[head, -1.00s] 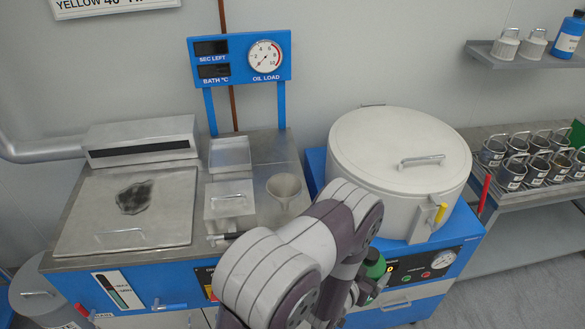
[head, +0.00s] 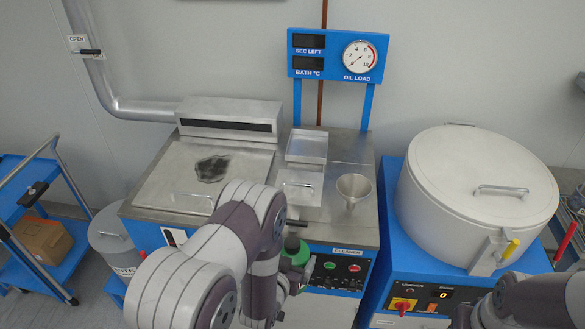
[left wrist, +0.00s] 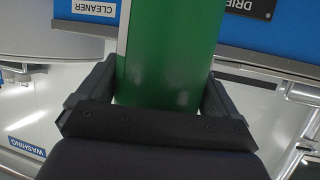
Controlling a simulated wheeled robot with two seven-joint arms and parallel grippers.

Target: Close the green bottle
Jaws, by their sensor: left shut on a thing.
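The green bottle (head: 299,255) is partly hidden behind my left arm in the head view, in front of the blue machine panel. A small dark part shows at its top; I cannot tell whether this is a cap or an open neck. My left gripper (head: 296,280) is shut around the bottle and holds it roughly upright. In the left wrist view the green body (left wrist: 170,60) fills the space between the two dark fingers (left wrist: 160,88). My right arm shows at the lower right of the head view, but its gripper is out of frame.
A large round lidded drum (head: 475,190) stands on the right. A blue cart (head: 55,265) with a cardboard box (head: 42,241) is at far left.

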